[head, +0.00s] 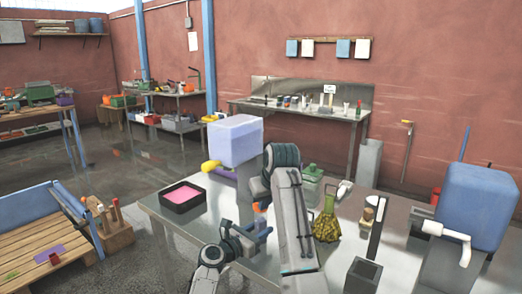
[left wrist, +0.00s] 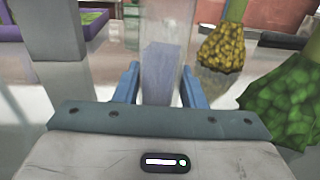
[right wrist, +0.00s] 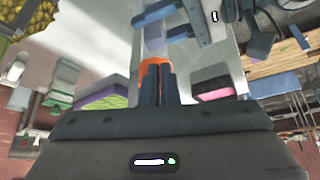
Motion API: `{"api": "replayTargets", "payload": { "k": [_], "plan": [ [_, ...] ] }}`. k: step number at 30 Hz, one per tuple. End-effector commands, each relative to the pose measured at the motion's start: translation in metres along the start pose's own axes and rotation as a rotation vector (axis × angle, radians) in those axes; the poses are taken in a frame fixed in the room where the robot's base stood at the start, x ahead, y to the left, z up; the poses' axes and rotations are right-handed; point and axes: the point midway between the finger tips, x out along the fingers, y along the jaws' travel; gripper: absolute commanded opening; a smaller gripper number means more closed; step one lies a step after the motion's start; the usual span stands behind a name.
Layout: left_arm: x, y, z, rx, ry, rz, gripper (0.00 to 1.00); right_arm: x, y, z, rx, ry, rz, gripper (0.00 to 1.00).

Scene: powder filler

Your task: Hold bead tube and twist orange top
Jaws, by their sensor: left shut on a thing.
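The clear bead tube (left wrist: 165,75) stands between the blue fingers of my left gripper (left wrist: 160,88), with pale lavender contents inside. My left gripper is shut on it; in the head view this gripper (head: 260,236) is above the steel table. The orange top (right wrist: 155,62) is at the tube's end, and also shows small in the head view (head: 257,207). My right gripper (right wrist: 159,70) has its dark fingers close together right at the orange top, overlapping it. Whether they clamp it is unclear. In the head view my right arm hides these fingertips.
On the table (head: 350,208) are a black tray of pink material (head: 183,196), a green-topped jar (head: 310,187), a yellow bead bundle (head: 326,222), a dark square cup (head: 362,279) and a blue tank (head: 478,205). A pale tank (head: 234,139) stands behind my arms.

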Motion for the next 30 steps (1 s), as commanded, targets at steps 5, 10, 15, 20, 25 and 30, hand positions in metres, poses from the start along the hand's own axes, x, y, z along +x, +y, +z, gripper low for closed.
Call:
{"api": "replayTargets", "payload": {
  "k": [5, 10, 15, 20, 25, 30],
  "plan": [
    [0.0004, -0.0011, -0.0003, 0.002, 0.001, -0.002, 0.09, 0.0006, -0.0052, -0.002, -0.001, 0.003, -0.002, 0.0],
    [0.0004, -0.0012, -0.0003, 0.002, 0.001, -0.003, 0.09, 0.0008, -0.0064, -0.0027, -0.001, 0.003, -0.002, 0.0],
    [0.0004, -0.0014, -0.0003, 0.002, 0.001, -0.003, 0.09, 0.0007, -0.0065, -0.0028, -0.001, 0.004, -0.002, 0.0],
    [0.0005, -0.0015, -0.0003, 0.002, 0.001, -0.003, 0.09, 0.0005, -0.0067, -0.0023, -0.002, 0.004, -0.002, 0.0],
    [0.0004, -0.0013, -0.0004, 0.001, 0.001, -0.003, 0.09, -0.0016, -0.0083, 0.0021, -0.001, 0.003, -0.003, 0.0],
    [0.0002, -0.0009, -0.0004, 0.001, 0.001, -0.002, 0.09, -0.0066, -0.0085, 0.0021, -0.002, 0.004, -0.001, 0.0]
  ]
}}
